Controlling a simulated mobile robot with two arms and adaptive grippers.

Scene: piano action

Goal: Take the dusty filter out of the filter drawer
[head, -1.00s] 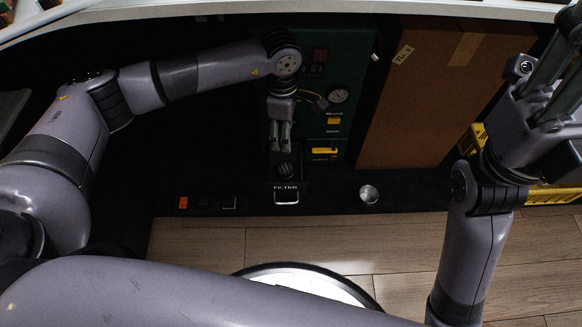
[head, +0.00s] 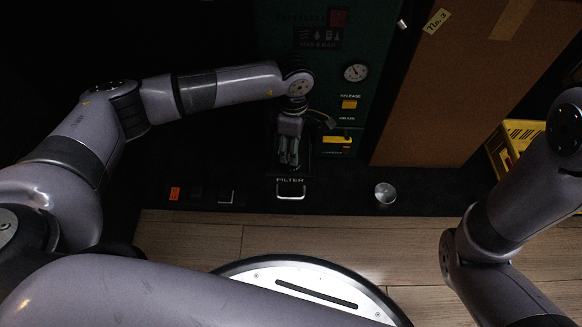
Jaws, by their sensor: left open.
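The filter drawer (head: 291,191), with a pale handle and a FILTER label on its front, is low at the foot of the green machine. It appears pulled out, with a dark inside behind the front. My left gripper (head: 289,163) points down over that dark inside with its fingers apart. It covers most of what lies there, and I cannot clearly make out the dusty filter. I cannot tell whether the fingers touch anything. My right arm shows at the right, but its gripper is outside the picture.
The green machine (head: 338,98) has a gauge and yellow parts. A brown panel (head: 440,100) stands to its right, and a yellow crate (head: 512,143) is beyond. A metal cup-like object (head: 385,193) is right of the drawer. The wooden floor (head: 390,240) in front looks clear.

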